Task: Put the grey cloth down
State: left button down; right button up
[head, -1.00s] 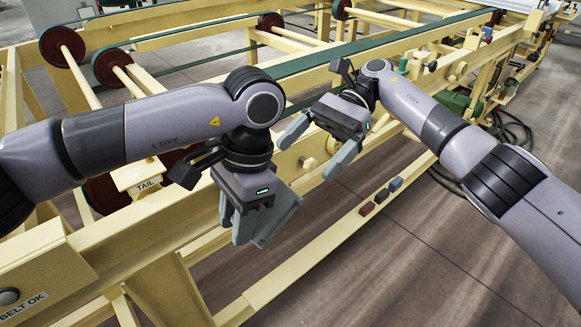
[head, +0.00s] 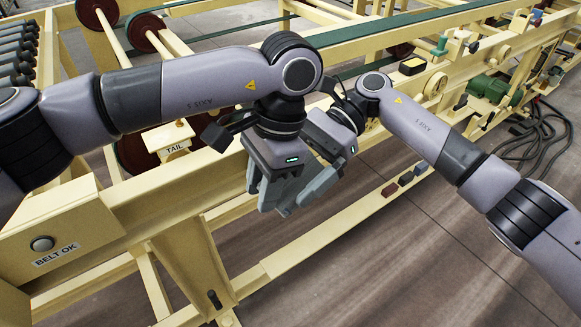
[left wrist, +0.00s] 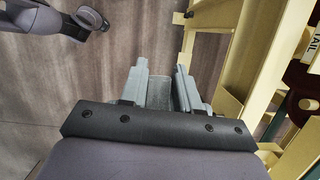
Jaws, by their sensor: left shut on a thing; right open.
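My left gripper (head: 275,196) points down in the middle of the head view, over the near side of the cream machine frame. It is shut on the grey cloth (left wrist: 160,93), which shows as a flat grey piece between its fingers in the left wrist view. In the head view the cloth is hard to tell from the grey fingers. My right gripper (head: 305,172) is open, just behind and to the right of the left one. One of its fingers is partly hidden behind the left gripper. I cannot tell whether the two grippers touch.
A low cream rail (head: 349,214) carries several small blocks (head: 406,178), red, dark and grey. The frame has a TAIL sign (head: 174,149) and a BELT OK panel (head: 55,256). Black cables (head: 540,135) lie at right. The floor (head: 420,260) in front is clear.

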jog(key=shift+c, duration=0.3)
jog(key=c, duration=1)
pick_arm(q)
jog(key=c, duration=0.7)
grip_release()
jog(key=shift+c, duration=0.2)
pick_arm(e)
jog(key=shift+o, duration=0.2)
